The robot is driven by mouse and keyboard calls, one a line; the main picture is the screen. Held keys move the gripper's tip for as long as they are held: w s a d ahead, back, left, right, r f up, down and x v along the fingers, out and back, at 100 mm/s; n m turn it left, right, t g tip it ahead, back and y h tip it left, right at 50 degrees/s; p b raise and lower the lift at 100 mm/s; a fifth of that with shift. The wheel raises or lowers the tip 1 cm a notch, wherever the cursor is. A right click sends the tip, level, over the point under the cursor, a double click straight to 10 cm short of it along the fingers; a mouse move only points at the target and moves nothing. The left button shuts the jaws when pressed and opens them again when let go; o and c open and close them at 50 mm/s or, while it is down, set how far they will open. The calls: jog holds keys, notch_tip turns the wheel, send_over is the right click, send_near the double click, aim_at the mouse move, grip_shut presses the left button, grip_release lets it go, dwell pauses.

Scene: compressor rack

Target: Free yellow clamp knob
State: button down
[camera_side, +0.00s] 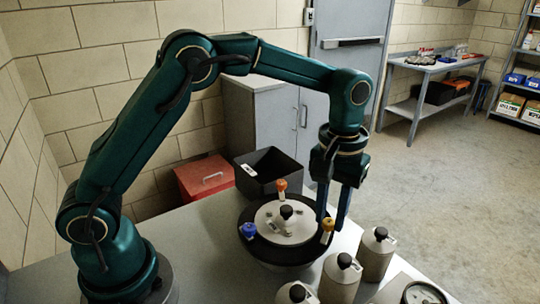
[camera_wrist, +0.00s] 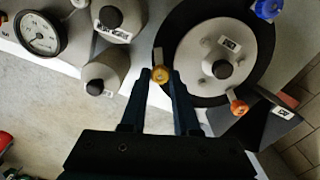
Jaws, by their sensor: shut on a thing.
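The yellow clamp knob (camera_side: 327,225) sits at the right edge of the round black-rimmed unit (camera_side: 262,247) in the side view. In the wrist view the yellow knob (camera_wrist: 160,74) is between my fingertips. My gripper (camera_side: 333,222) reaches down from above and is shut on the yellow knob. A blue knob (camera_side: 249,230) and an orange knob (camera_side: 281,187) stand at other points of the rim. The pale lid (camera_side: 290,230) has a black centre knob (camera_side: 286,212).
Several grey bottles with black caps (camera_side: 340,278) stand close to the right and front of the unit. A round gauge (camera_wrist: 42,34) lies beyond them. A black open bin (camera_side: 262,175) and a red box (camera_side: 206,178) are behind. The floor at right is clear.

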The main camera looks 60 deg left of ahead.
aim_at(329, 221)
dwell(0.3)
jog(key=c, duration=0.6)
grip_release()
jog(key=shift+c, duration=0.2)
jog(key=shift+r, duration=2.6)
